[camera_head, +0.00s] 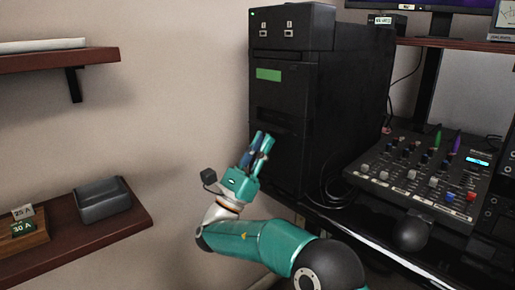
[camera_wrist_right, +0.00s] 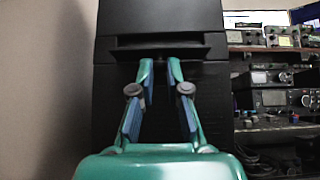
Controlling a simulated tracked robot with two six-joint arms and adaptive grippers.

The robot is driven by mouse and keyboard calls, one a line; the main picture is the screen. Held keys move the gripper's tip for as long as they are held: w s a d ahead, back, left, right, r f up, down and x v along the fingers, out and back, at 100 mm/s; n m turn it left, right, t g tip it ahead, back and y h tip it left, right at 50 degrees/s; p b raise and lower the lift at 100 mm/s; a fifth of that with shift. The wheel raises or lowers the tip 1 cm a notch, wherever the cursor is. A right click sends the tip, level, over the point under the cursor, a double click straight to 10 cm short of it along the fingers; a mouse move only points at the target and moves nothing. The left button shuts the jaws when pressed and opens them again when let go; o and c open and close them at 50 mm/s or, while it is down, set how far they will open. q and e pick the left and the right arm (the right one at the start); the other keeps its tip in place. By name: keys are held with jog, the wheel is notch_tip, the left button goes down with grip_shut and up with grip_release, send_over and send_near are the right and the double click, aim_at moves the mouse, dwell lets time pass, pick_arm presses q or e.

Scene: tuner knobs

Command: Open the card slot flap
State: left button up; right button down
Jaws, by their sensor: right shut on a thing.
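A tall black cabinet (camera_head: 325,100) stands against the wall, and its dark front carries a card slot flap (camera_head: 282,127) around mid-height. In the right wrist view the flap (camera_wrist_right: 195,53) is a dark horizontal lip that seems to jut out below a recessed slot. My right gripper (camera_head: 265,136) reaches up to the cabinet front from below. In the right wrist view its fingertips (camera_wrist_right: 160,62) close in on the lower edge of the flap and are shut on it; the exact contact is hard to see. My left gripper is out of view.
Cables hang beside the cabinet. Wooden shelves stick out at left, the lower one with a grey tray (camera_head: 103,203). The space left of the cabinet is free.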

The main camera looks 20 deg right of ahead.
jog(key=c, duration=1.1)
grip_release()
jog(key=shift+s+d+r, duration=0.1)
jog(key=shift+d+r, duration=0.15)
jog(key=shift+d, duration=0.1)
jog(key=shift+c, duration=0.2)
jog(key=shift+a+f, duration=0.1)
notch_tip(320, 180, up, 10)
jog(key=shift+f, duration=0.1)
